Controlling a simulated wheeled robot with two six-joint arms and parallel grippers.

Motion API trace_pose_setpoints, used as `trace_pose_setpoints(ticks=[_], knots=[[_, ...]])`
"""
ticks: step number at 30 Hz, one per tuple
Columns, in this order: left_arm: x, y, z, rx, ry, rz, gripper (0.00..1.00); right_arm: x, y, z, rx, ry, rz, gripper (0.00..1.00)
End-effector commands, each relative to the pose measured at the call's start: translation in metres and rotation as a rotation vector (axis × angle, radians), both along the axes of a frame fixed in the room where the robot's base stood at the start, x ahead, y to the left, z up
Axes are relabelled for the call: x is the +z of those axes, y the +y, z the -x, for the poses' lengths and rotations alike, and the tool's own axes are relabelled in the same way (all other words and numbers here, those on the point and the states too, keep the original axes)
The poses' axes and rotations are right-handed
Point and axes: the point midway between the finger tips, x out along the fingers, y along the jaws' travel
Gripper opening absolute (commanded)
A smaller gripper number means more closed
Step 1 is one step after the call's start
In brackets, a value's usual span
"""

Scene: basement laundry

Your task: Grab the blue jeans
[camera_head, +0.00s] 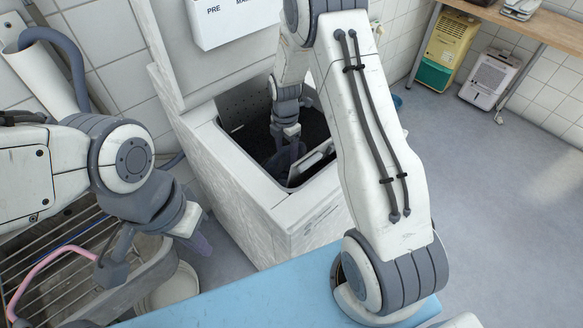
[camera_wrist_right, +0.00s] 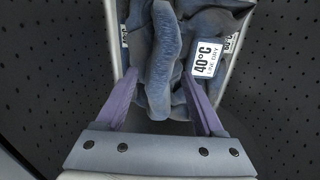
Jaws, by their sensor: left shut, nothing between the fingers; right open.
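The blue jeans (camera_wrist_right: 163,55) show in the right wrist view as a bunched grey-blue cloth with white "40°C line dry" labels. They are inside the dark perforated drum (camera_wrist_right: 275,75) of the top-opening washing machine (camera_head: 285,222). My right gripper (camera_head: 290,160) reaches down into the machine. In the wrist view its two purple fingers (camera_wrist_right: 160,90) are open, one on each side of a hanging fold of the jeans. I cannot tell whether they touch the cloth. My left gripper (camera_head: 198,241) is shut and empty, outside the machine at the left.
The machine's raised lid (camera_head: 165,60) stands behind the opening. A metal sink with a rack (camera_head: 60,275) and a pale bucket (camera_head: 172,290) are at the left. A blue surface (camera_head: 240,298) lies in front. The grey floor at the right (camera_head: 490,200) is clear.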

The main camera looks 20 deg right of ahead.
Motion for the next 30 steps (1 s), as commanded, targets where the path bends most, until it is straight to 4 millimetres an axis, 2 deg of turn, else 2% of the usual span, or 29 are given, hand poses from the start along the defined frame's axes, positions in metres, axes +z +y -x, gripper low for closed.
trace_pose_setpoints(ticks=[8, 12, 13, 14, 30], knots=[[0.0002, 0.0, 0.0, 0.0, 0.0, 0.0, 0.0, -0.004, -0.0001, 0.0001, 0.0, 0.0, 0.0, 0.7], [0.0001, 0.0, 0.0, 0.0, 0.0, 0.0, 0.0, -0.0038, 0.0, -0.0002, 0.0, -0.001, 0.0, 0.17], [0.0001, 0.0, 0.0, 0.0, 0.0, 0.0, 0.0, -0.0039, -0.0001, -0.0001, 0.0, -0.001, 0.0, 0.05], [0.0001, 0.0, 0.0, 0.0, 0.0, 0.0, 0.0, -0.0039, -0.0001, -0.0001, 0.0, 0.0, 0.0, 0.0], [0.0, 0.0, 0.0, 0.0, 0.0, 0.0, 0.0, -0.004, 0.0001, -0.0002, 0.0, 0.0, 0.0, 0.0]])
